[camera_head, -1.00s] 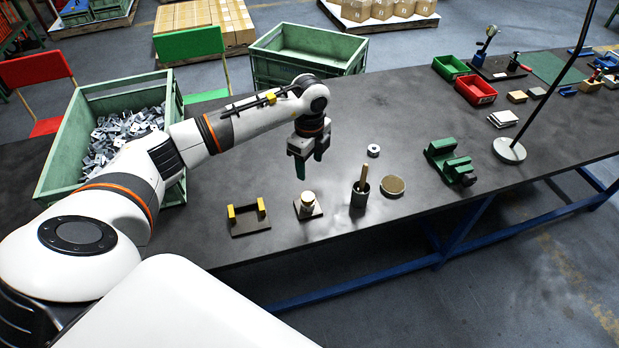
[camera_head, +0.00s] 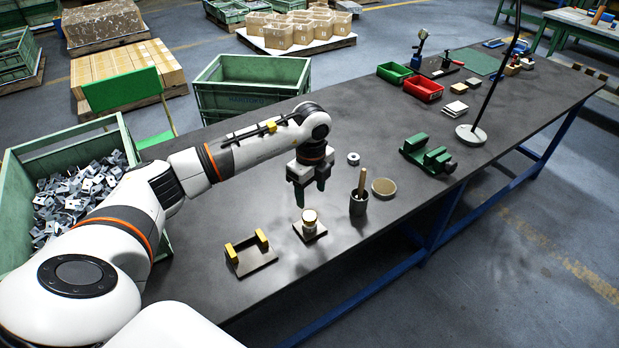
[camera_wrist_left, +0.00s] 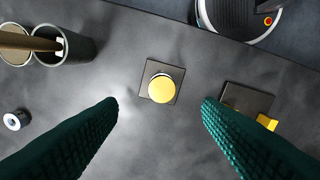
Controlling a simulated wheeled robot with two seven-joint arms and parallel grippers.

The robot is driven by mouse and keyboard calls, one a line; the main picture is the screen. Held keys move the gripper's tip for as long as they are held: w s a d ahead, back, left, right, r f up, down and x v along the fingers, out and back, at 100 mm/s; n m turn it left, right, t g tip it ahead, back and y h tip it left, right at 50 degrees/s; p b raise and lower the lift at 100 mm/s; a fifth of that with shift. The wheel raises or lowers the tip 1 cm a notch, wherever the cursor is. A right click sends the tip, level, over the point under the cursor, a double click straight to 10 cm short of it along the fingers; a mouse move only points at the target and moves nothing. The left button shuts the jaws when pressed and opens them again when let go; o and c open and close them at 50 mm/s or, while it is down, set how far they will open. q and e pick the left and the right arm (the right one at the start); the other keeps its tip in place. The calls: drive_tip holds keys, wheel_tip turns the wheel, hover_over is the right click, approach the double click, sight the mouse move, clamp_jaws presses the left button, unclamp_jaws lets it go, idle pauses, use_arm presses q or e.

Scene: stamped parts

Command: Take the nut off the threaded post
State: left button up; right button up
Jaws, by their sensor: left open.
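The threaded post with its nut (camera_head: 309,217) stands upright on a small dark square plate (camera_head: 320,236) on the bench. In the left wrist view a yellow round top (camera_wrist_left: 162,88) shows from above, centred between and beyond the fingertips. My left gripper (camera_head: 310,192), with green fingers, is open and empty above the bench, behind the post and apart from it. In the left wrist view its fingers (camera_wrist_left: 159,104) are wide apart. My right gripper is not in view.
A fixture with two yellow blocks (camera_head: 252,262) stands left of the post. A dark cup with a wooden handle (camera_head: 359,202), a round tan-topped dish (camera_head: 383,188) and a silver ring (camera_head: 353,158) are to the right. A green vise (camera_head: 428,158) stands farther right. Bench between is clear.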

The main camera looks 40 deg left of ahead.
sight(309, 215)
use_arm(q)
wheel_tip(309, 215, down, 7)
drive_tip(key=shift+s+a+r+p, duration=0.1)
drive_tip(key=shift+s+a+p, duration=0.05)
drive_tip(key=shift+p, duration=0.35)
drive_tip(key=shift+f, duration=0.55)
drive_tip(key=c, duration=1.1)
drive_tip(key=shift+r+n+p, duration=0.15)
drive_tip(key=shift+n+p, duration=0.45)
drive_tip(key=shift+n, duration=0.2)
drive_tip(key=shift+n+p, duration=0.6)
drive_tip(key=shift+n, duration=0.6)
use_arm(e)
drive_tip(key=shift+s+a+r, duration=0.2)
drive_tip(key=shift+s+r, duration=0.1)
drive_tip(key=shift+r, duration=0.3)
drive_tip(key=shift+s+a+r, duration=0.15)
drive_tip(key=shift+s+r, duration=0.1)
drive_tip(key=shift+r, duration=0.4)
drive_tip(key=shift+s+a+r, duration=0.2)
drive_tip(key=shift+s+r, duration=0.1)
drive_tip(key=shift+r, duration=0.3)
